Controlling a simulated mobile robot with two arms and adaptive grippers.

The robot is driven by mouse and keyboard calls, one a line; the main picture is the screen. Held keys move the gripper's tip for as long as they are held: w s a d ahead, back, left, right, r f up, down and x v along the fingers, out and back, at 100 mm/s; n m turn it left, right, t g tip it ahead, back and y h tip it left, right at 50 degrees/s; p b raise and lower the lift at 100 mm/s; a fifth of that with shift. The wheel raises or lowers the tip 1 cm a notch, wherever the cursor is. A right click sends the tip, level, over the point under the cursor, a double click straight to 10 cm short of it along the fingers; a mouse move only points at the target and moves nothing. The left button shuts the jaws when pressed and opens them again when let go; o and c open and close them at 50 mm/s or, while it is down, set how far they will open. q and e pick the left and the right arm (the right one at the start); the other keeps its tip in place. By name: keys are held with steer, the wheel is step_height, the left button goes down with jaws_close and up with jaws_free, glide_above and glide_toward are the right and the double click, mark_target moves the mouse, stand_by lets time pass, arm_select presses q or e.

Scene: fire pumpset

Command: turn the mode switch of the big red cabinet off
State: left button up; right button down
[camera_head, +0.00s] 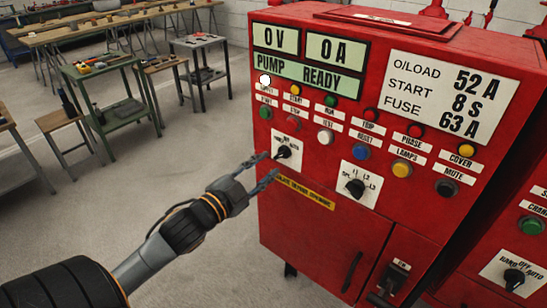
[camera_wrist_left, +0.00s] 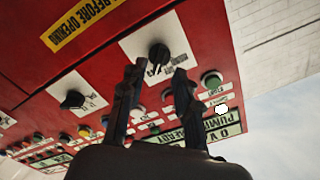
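The big red cabinet (camera_head: 330,225) fills the middle and right of the head view. Its mode switch (camera_head: 283,152), a black knob on a white plate with off and auto lettering, sits at the left of the front panel. My left gripper (camera_head: 267,167) is open and empty, its fingertips just in front of and slightly left of this switch. In the left wrist view, upside down, the mode switch (camera_wrist_left: 158,55) appears beyond the two spread fingertips (camera_wrist_left: 159,72); I cannot tell whether they touch it. My right gripper is not in view.
A second black selector knob (camera_head: 355,187) sits right of the mode switch. Several buttons and lamps line the panel above. Another red cabinet with its own hand-off-auto switch (camera_head: 513,278) stands at the right. Workbenches (camera_head: 105,90) stand at the back left; the floor between is clear.

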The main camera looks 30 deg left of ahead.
mark_target(278, 157)
arm_select(q)
steer(key=shift+w+d, duration=0.2)
steer(key=shift+w, duration=1.75)
jaws_close()
